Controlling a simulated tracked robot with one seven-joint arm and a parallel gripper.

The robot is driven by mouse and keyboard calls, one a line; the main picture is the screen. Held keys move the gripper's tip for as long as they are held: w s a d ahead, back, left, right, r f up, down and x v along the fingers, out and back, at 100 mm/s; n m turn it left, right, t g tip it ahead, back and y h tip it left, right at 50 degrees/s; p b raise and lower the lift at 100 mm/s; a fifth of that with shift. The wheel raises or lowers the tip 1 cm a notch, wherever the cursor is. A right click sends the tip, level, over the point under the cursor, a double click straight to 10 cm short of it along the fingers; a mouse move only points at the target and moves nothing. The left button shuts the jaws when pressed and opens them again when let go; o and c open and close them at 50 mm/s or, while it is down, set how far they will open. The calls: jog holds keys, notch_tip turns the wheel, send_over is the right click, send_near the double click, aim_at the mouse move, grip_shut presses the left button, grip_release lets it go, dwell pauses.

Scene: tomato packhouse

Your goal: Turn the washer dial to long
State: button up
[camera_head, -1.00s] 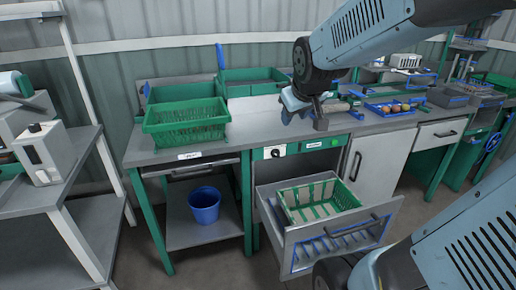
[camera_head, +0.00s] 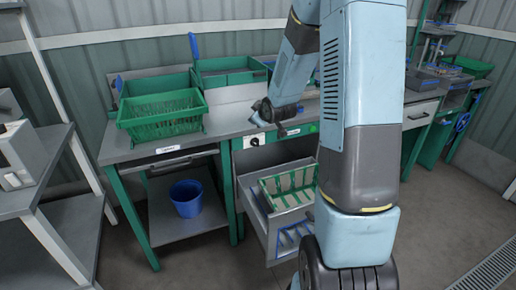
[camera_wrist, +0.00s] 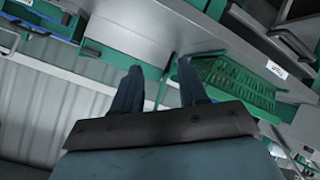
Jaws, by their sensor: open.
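A small dark dial on a white plate (camera_head: 254,141) sits on the green front panel under the bench top. Its setting and lettering are too small to read. A green label (camera_head: 313,128) is farther right on the panel. My gripper (camera_head: 272,123) is above the bench top's front edge, a little above and right of the dial, apart from it. In the wrist view my gripper (camera_wrist: 160,78) has its two fingers spread with nothing between them. The dial cannot be made out in the wrist view.
An open drawer (camera_head: 262,222) holding a green basket (camera_head: 290,186) sticks out below the panel. A green crate (camera_head: 160,128) stands on the bench (camera_head: 215,138) to the left. A blue bucket (camera_head: 187,197) sits on the shelf below. My arm hides the bench's right part.

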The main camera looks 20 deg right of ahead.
jog(key=w+d+f+n+t+y, duration=0.1)
jog(key=w+f, duration=0.1)
jog(key=f, duration=0.4)
jog(key=w+d+f+t, duration=0.1)
jog(key=w+f+t, duration=0.15)
jog(key=f, duration=0.25)
jog(key=t, duration=0.3)
send_near(257, 145)
jog(key=w, duration=0.1)
jog(key=shift+h, duration=0.3)
jog(key=shift+w+a+r, duration=0.1)
jog(key=shift+w+a, duration=0.05)
jog(key=shift+w, duration=1.7)
jog(key=shift+w+a, duration=0.15)
jog(key=shift+w, duration=1.75)
grip_shut()
